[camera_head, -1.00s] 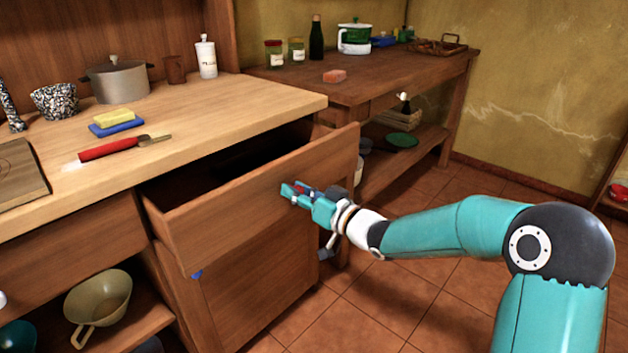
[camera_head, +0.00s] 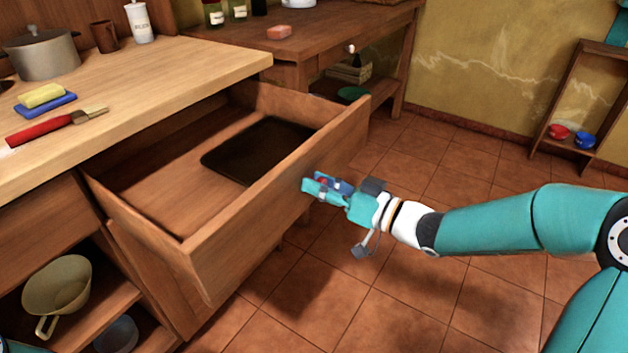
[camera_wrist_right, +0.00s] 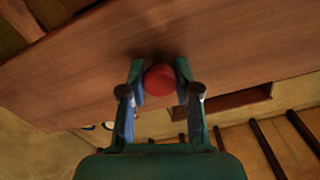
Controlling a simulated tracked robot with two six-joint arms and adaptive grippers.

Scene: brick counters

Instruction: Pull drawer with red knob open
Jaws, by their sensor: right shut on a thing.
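The wooden drawer (camera_head: 265,215) under the counter stands well out of its cabinet, and I can see into it. A dark flat tray (camera_head: 258,150) lies inside. The red knob (camera_wrist_right: 159,79) shows in the right wrist view on the drawer front, between the two fingers of my right gripper (camera_wrist_right: 160,88). In the head view my right gripper (camera_head: 316,187) is at the drawer front, shut on the knob, which its fingers mostly hide. My left gripper is not in view.
The counter (camera_head: 180,75) holds a pot (camera_head: 42,55), a yellow and blue sponge pair (camera_head: 44,98) and a red-handled brush (camera_head: 50,128). The tiled floor (camera_head: 400,300) in front of the drawer is clear.

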